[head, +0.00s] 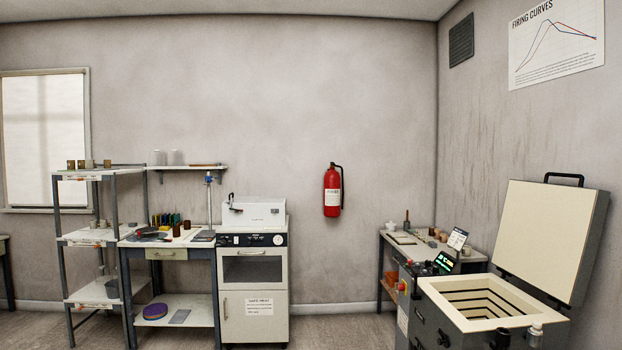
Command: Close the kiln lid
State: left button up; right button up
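The kiln (427,309) is a dark grey box with a pale rim at the lower right of the head view. Its lid (548,238) stands raised, leaning back to the right, with its pale inner face toward me. A black handle (564,179) sits on the lid's upper edge. The chamber (488,300) is open and shows stepped, pale-and-dark inner walls. A small light-coloured plug or knob (536,329) is at the kiln's front right rim. Neither of my grippers is in view.
A side table (384,240) with small pots stands behind the kiln. A white cabinet oven (253,272), a workbench (168,238) and a shelf rack (92,237) line the back wall. A red extinguisher (332,192) hangs there. Floor between the oven and the kiln is clear.

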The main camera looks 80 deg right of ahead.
aim_at(549, 236)
jog(key=z, duration=4.2)
